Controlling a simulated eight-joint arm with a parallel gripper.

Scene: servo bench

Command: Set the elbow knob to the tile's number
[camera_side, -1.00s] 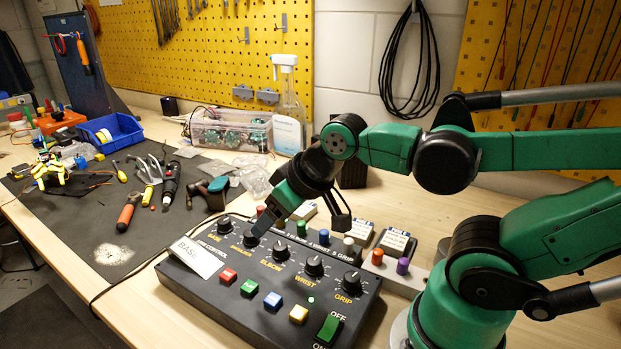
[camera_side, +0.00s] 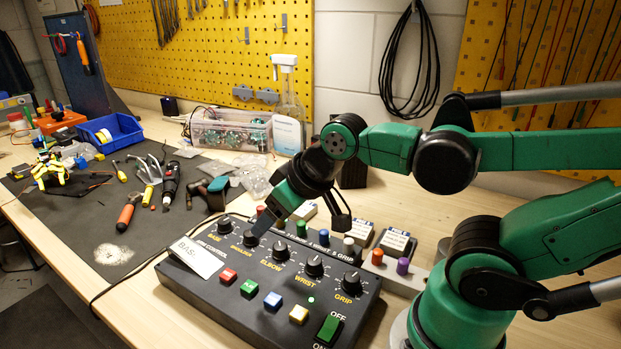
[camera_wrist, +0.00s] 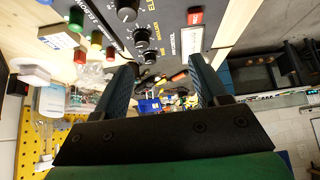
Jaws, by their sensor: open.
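The elbow knob (camera_side: 279,250) is the middle black knob in the row on the dark control box (camera_side: 225,300). In the wrist view, the knob beside a label starting "EL" (camera_wrist: 128,9) is at the top edge. My gripper (camera_side: 300,222) hangs over the back of the knob row, its two fingers apart with nothing between them. In the wrist view, my gripper (camera_wrist: 165,75) also shows both fingers spread. I cannot make out the elbow knob's setting. A white card (camera_side: 197,257) reading "BAS…" lies on the box's left end. I cannot make out a number on any tile.
Other knobs, such as the wrist knob (camera_side: 314,265), flank the elbow knob closely. Coloured buttons and a green switch (camera_side: 328,328) are in front. Coloured pegs and white-topped blocks (camera_side: 396,242) stand behind the box. Tools lie on a dark mat (camera_side: 70,220) at left.

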